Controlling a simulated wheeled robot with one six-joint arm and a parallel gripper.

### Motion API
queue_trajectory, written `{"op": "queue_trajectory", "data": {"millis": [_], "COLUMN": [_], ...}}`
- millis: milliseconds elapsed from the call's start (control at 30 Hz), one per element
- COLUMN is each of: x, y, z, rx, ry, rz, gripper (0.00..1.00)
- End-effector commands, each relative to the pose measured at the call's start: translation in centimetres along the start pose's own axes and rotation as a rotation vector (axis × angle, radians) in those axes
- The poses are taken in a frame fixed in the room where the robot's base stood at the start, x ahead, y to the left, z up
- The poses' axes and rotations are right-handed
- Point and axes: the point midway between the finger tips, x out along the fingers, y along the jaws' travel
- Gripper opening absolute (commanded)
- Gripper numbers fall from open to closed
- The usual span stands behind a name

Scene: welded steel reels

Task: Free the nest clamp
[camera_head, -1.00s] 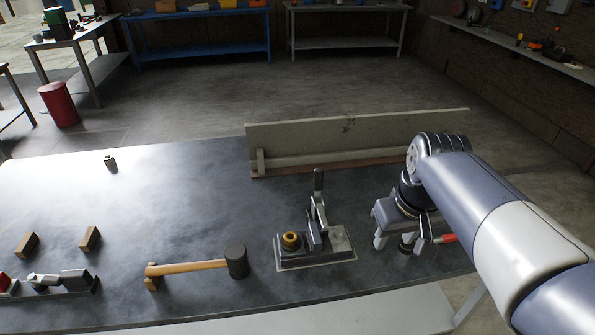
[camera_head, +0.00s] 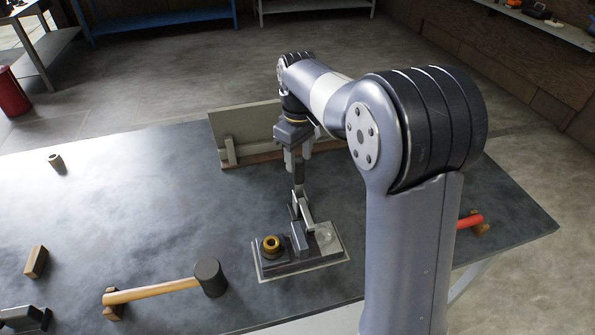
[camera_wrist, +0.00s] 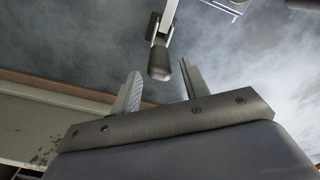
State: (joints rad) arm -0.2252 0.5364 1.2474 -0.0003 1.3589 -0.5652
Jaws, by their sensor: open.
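The nest clamp (camera_head: 300,243) stands on its plate near the table's front edge. Its lever stands upright with a dark grip on top. A brass-coloured round part (camera_head: 270,246) sits on the left of the clamp's base, left of the clamp arm. My gripper (camera_head: 299,164) is open above and around the top of the lever, as far as the head view shows. In the wrist view the dark grip of the lever (camera_wrist: 159,68) shows just beyond and between the two open fingertips (camera_wrist: 162,85). I cannot tell whether either finger touches it.
A mallet (camera_head: 208,278) with a wooden handle lies left of the clamp. A low upright board (camera_head: 245,132) stands behind my gripper. A red-handled tool (camera_head: 470,221) lies at the right, partly behind my arm. A small cylinder (camera_head: 56,162) stands far left. The middle-left table is clear.

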Motion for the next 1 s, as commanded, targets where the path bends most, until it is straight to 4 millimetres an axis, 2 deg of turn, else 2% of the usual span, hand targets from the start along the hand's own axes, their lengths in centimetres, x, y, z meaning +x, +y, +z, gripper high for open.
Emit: {"op": "queue_trajectory", "data": {"millis": [33,200,400,733,1000], "x": [1.1,3.9,5.7,5.9,5.9], "y": [0.0,0.0,0.0,0.0,0.0], "z": [0.1,0.1,0.1,0.0,0.0], "rx": [0.001,0.001,0.001,0.001,0.002], "ry": [-0.003,-0.003,-0.001,0.001,0.001], "rz": [-0.002,-0.002,-0.001,0.000,0.000], "gripper": [0.43,0.43,0.43,0.42,0.20]}}
